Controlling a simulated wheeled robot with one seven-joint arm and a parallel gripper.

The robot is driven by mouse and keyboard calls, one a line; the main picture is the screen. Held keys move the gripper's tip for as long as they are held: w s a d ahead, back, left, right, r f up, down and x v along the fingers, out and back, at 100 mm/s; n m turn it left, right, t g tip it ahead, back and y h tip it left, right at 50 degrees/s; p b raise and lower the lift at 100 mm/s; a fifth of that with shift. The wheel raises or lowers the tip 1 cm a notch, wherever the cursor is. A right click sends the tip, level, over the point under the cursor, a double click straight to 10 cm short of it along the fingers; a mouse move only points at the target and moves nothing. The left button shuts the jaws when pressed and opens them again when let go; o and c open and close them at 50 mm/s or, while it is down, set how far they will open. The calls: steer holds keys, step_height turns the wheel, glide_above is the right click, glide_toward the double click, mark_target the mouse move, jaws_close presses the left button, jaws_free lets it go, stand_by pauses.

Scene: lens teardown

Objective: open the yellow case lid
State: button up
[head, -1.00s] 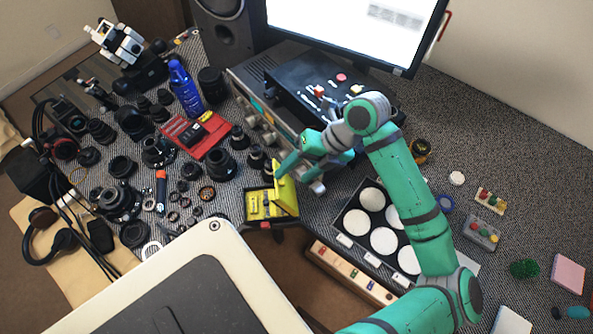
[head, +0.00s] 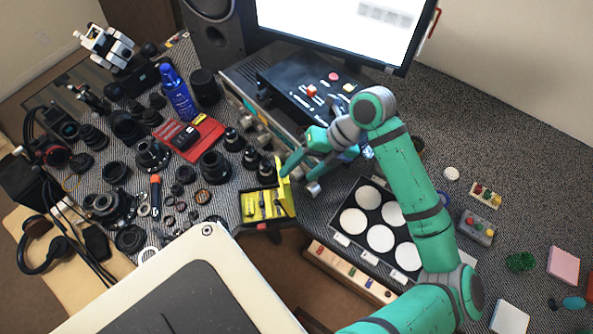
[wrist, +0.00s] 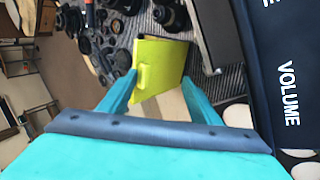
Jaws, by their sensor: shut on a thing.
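The yellow case (head: 247,215) sits near the table's front edge in the head view, with several small tools lying inside. Its yellow lid (head: 284,182) stands raised along the right side of the case, roughly upright. My gripper (head: 285,172) is at the top of the lid, reaching in from the right. In the wrist view, the lid (wrist: 163,62) lies between the two fingertips of my gripper (wrist: 159,80), which are shut on it. A small raised tab shows on the lid's face. The exact contact at the fingertips is partly hidden.
Lenses (head: 214,167) and a red tray (head: 205,137) stand behind and left of the case. A grey instrument with knobs (head: 240,97) is close behind my gripper. A case of white discs (head: 354,222) lies to the right. The table edge is just in front.

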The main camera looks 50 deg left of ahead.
steer(key=shift+w+d, duration=0.4)
steer(key=shift+w, duration=0.25)
steer(key=shift+c, duration=0.9)
steer(key=w+d+r, duration=0.2)
steer(key=w+d, duration=0.1)
steer(key=w, duration=0.2)
steer(key=shift+w+r, duration=0.15)
steer(key=shift+r, duration=0.15)
steer(key=shift+w+d+r, duration=0.25)
steer(key=shift+w+d, duration=0.1)
steer(key=shift+w, duration=0.15)
steer(key=shift+w+d+r, duration=0.25)
steer(key=shift+w+d, duration=0.05)
steer(key=shift+w, duration=0.2)
steer(key=c, duration=0.4)
steer(key=shift+c, duration=0.2)
steer(key=o, duration=0.4)
steer(key=v, duration=0.7)
steer(key=shift+a+r, duration=0.1)
steer(key=shift+r, duration=0.15)
steer(key=shift+o, duration=0.2)
steer(key=shift+s+r, duration=0.15)
steer(key=shift+r, duration=0.05)
steer(key=shift+s, duration=0.1)
